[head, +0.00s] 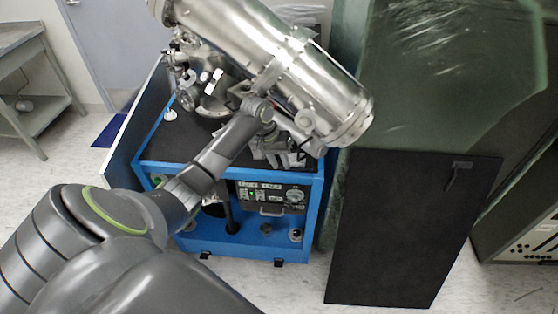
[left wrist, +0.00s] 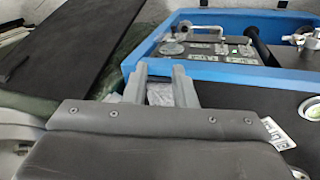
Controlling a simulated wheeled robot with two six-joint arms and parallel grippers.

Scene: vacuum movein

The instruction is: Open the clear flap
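A greenish see-through plastic sheet (head: 455,70) covers the tall unit at the right in the head view. It is the only clear cover I can make out, and I cannot tell where a flap edge is. My left gripper (head: 292,150) is over the blue cart, beside and partly under the steel cylinder, apart from the sheet's front face. In the left wrist view its two fingers (left wrist: 159,88) stand apart, with a pale crumpled surface showing between them. I see no firm grip on anything. My right gripper is in neither view.
The steel cylinder (head: 275,65) lies tilted above the blue cart (head: 245,245), close to my left gripper. A black panel (head: 405,230) with a small handle hangs in front of the sheeted unit; it also shows in the left wrist view (left wrist: 70,45). A metal bench (head: 35,85) stands far left.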

